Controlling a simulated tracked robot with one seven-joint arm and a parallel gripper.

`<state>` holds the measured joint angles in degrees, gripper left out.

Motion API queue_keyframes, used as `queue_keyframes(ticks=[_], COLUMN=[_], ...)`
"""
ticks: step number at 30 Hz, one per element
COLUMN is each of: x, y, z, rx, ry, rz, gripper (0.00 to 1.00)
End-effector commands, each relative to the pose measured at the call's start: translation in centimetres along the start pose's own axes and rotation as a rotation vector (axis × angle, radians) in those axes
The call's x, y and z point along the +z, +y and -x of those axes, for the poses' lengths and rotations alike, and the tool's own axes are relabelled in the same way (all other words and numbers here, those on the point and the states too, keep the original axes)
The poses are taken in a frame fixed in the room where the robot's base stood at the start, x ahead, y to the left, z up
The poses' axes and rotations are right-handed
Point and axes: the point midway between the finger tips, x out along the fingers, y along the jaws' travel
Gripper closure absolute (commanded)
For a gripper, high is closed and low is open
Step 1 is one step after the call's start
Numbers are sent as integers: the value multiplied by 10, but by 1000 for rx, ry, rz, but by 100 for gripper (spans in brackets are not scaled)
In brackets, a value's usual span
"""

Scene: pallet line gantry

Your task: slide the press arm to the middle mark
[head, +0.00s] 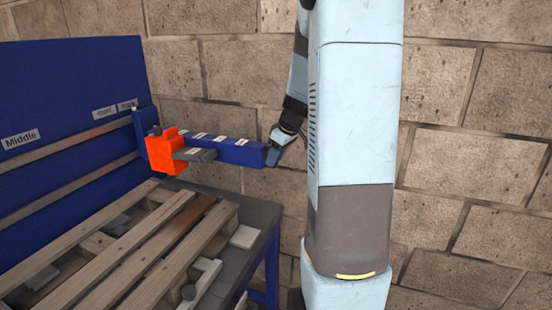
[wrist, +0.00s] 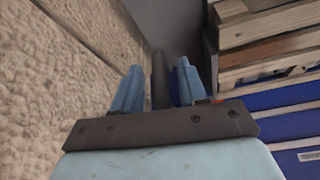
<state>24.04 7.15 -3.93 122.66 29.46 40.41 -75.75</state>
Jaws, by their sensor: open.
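The press arm (head: 232,150) is a blue beam with small white labels, joined to an orange block (head: 162,152) at the right end of the blue back panel. A grey piece (head: 196,155) sticks out beside the block. The "Middle" label (head: 20,139) is on the panel's left, well away from the block. My gripper (head: 273,155) is at the beam's free right end. In the wrist view my gripper (wrist: 158,68) has its fingers apart, with a dark bar (wrist: 159,80) and a bit of blue showing between them. I cannot tell whether they touch.
A wooden slatted pallet (head: 140,255) lies on a dark table (head: 262,222) below the beam. Two rails (head: 75,145) run along the blue panel (head: 80,75). Two more labels sit at the panel's right end. A stone block wall (head: 470,110) stands close behind.

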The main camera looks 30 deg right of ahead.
Motion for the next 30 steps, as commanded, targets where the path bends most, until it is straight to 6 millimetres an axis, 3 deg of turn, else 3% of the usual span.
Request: queue_keyframes(ticks=[12, 25, 30], x=[0, 1, 1], y=[0, 1, 2], z=[-7, -6, -6], rx=[1, 2, 3], ry=[0, 0, 0], rz=[0, -2, -2], gripper=[58, 99, 100])
